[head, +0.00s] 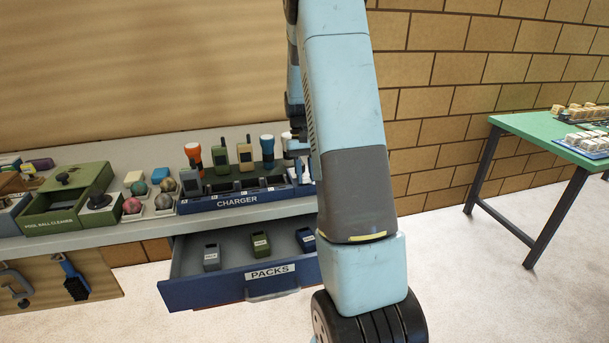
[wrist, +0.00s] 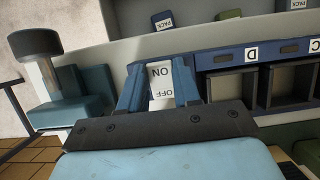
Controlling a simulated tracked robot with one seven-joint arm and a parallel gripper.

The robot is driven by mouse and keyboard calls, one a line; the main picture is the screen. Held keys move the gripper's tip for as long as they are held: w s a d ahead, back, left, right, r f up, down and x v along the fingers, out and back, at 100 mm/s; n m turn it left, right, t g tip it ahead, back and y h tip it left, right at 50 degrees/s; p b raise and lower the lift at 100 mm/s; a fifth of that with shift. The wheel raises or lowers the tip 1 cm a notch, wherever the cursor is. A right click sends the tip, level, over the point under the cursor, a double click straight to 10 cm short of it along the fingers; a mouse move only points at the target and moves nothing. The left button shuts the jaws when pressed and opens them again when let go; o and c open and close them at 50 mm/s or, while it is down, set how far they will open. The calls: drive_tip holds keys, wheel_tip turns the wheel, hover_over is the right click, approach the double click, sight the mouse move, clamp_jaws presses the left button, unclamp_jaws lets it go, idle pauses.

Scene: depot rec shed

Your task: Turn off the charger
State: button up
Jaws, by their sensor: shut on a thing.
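I cannot tell from the frames which half of the switch is pressed in.
An open blue drawer marked PACKS (head: 208,289) juts out below the charger with several packs inside. A green pool ball cleaner (head: 50,224) and balls stand to the left. A green table (head: 540,136) is at the right. A dark-topped object (wrist: 36,42) stands beside the switch end.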

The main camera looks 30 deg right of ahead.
drive_tip(key=o, duration=1.1)
drive_tip(key=shift+c, duration=0.2)
drive_tip(key=shift+w+r, duration=0.1)
drive_tip(key=v, duration=1.3)
drive_tip(key=shift+r, duration=0.25)
drive_tip(key=shift+w+r, duration=0.1)
